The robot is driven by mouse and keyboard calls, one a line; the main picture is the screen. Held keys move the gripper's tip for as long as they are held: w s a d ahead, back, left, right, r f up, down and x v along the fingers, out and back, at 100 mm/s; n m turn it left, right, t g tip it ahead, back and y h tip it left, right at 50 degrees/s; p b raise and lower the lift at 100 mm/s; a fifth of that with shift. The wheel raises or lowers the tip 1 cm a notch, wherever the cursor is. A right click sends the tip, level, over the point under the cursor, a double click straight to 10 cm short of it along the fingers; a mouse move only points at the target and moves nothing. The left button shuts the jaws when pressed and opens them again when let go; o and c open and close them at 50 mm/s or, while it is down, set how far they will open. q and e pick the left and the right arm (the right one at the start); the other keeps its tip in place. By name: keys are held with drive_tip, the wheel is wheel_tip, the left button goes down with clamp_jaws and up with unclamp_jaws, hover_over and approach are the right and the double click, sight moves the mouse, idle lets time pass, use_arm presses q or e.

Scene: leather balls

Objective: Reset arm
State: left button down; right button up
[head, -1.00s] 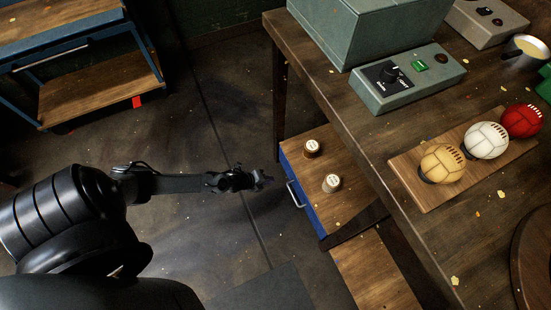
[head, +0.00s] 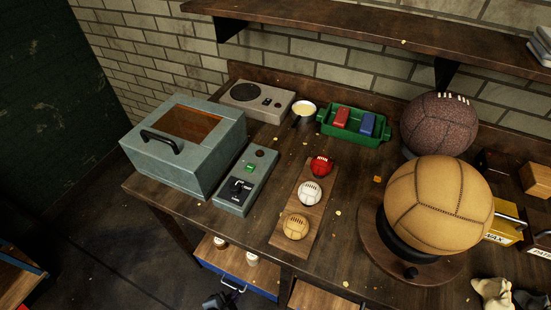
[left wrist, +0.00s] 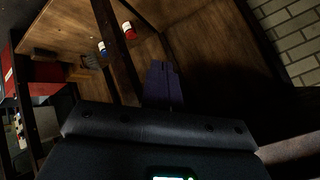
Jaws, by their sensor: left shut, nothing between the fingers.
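My left gripper (head: 224,300) shows at the bottom edge of the head view, in front of the blue drawer (head: 240,276) under the bench. Its fingers (left wrist: 163,84) are together in the left wrist view, with nothing seen between them. Three small leather balls, red (head: 321,166), white (head: 310,193) and tan (head: 296,226), sit in a row on a wooden board (head: 279,242). A large tan ball (head: 438,203) rests on a round stand (head: 368,236). A dark brown ball (head: 438,122) sits behind it. My right gripper is not seen.
A grey-green lidded box (head: 165,172) and a control box (head: 234,199) stand on the bench's left. A green tray (head: 350,139) holds red and blue items. Two small spools (head: 251,259) stand by the drawer. The floor left of the bench (head: 110,275) is clear.

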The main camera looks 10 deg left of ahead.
use_arm(q)
drive_tip(key=s+a+r+n+g+y+p, duration=0.1)
drive_tip(key=s+a+r+n+g, duration=0.15)
drive_tip(key=r, duration=0.45)
drive_tip(key=s+a+r+n+g+p, duration=0.1)
drive_tip(key=s+r+n, duration=0.25)
drive_tip(key=r, duration=0.35)
drive_tip(key=s+a+r+n+g+y+p, duration=0.1)
drive_tip(key=s+a+r+n+g+p, duration=0.1)
drive_tip(key=r+n, duration=0.3)
wheel_tip(320, 180, up, 37)
drive_tip(key=m+p, duration=0.1)
drive_tip(key=p, duration=3.4)
drive_tip(key=shift+w+d, duration=0.15)
drive_tip(key=shift+d, duration=0.05)
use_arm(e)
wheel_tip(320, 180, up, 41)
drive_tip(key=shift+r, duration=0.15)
use_arm(q)
drive_tip(key=shift+t, duration=0.25)
